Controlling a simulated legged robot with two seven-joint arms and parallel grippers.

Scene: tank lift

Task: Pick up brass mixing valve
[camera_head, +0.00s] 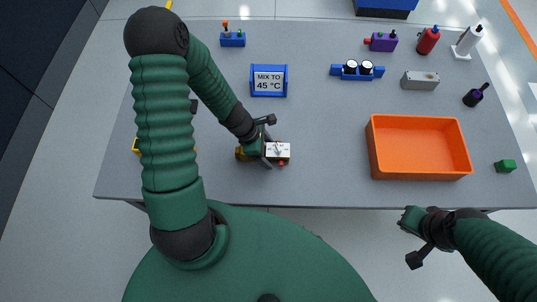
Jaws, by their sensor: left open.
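The brass mixing valve (242,154) is on the grey table near its front edge, left of centre. A white dial plate (279,151) with a small pointer and a red mark shows just right of the brass part; I cannot tell how they join. My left gripper (263,143) is open over the valve, and its hand hides the middle of it. I cannot tell whether the fingers touch it. My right gripper (410,240) is off the table's front edge, over the floor, with its fingers apart and nothing between them.
An orange bin (420,174) stands to the right. A blue sign (268,81) reads "MIX TO 45 °C". A blue double gauge (357,71), a grey box (420,80) and several small items line the back and right. The table between valve and bin is clear.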

